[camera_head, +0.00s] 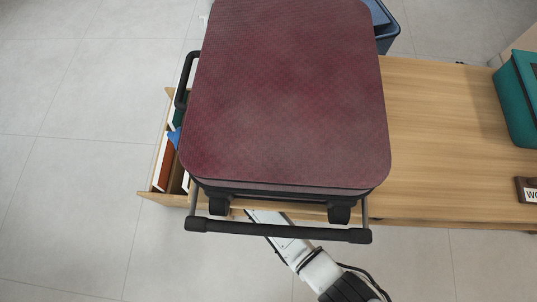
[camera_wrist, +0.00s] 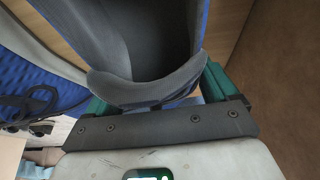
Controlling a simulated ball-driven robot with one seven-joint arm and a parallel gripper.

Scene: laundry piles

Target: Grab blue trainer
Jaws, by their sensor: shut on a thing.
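In the wrist view my gripper (camera_wrist: 156,95) has its green fingers on either side of the padded grey heel collar of a blue trainer (camera_wrist: 150,83), and is shut on it. The trainer's grey lining faces the camera and its blue outer shows at the upper edges; its toe is out of view. More blue mesh with dark laces (camera_wrist: 38,100) lies at the left; I cannot tell if it is a second shoe. In the head view my gripper is hidden below the suitcase and table; only part of my white arm shows. A small blue patch (camera_head: 175,141) shows in the open drawer, too little to identify.
A maroon suitcase (camera_head: 290,95) lies on the wooden table (camera_head: 440,140), its handle over the front edge. An open drawer (camera_head: 160,197) sticks out at the left. A teal case (camera_head: 520,95) and a dark sign (camera_head: 527,189) are at the right. Brown wood (camera_wrist: 285,100) stands close right of my gripper.

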